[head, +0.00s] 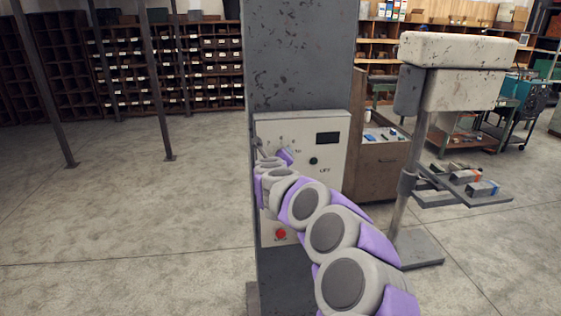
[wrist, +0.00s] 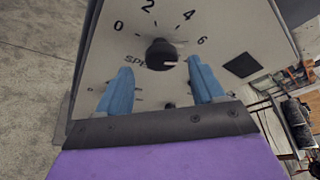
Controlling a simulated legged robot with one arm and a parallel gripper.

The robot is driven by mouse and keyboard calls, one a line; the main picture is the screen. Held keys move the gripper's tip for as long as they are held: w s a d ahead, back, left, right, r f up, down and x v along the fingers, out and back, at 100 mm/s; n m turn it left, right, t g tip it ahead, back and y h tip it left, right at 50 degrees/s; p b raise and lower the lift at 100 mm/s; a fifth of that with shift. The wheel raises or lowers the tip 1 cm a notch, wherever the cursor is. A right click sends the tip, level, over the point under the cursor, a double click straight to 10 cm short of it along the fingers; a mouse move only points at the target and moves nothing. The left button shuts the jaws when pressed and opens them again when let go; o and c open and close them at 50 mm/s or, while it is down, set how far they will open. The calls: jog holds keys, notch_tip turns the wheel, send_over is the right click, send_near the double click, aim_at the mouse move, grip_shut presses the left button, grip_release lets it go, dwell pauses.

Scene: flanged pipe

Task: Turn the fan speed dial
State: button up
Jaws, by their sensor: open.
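The fan speed dial is a black round knob (wrist: 161,54) with a pale pointer mark, on a light panel with a scale showing 0, 2, 4 and 6. In the wrist view the pointer faces right, near or just past the 6 side. My gripper (wrist: 160,82) is open, its two blue fingers on either side of the space just below the knob, with nothing between the tips. I cannot tell whether either finger touches the knob. In the head view my arm hides the knob, and my gripper (head: 270,152) is mostly hidden at the panel's left part.
The control panel (head: 335,165) is on a grey column (head: 300,60) and has a dark display (head: 327,138), a LIFT button (head: 313,161) and a red button (head: 281,234). A stand with a lamp-like head (head: 460,65) is at right.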

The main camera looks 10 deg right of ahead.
jog(key=v, duration=1.4)
jog(key=shift+a+f, duration=0.15)
jog(key=shift+a, duration=0.1)
jog(key=shift+b, duration=0.3)
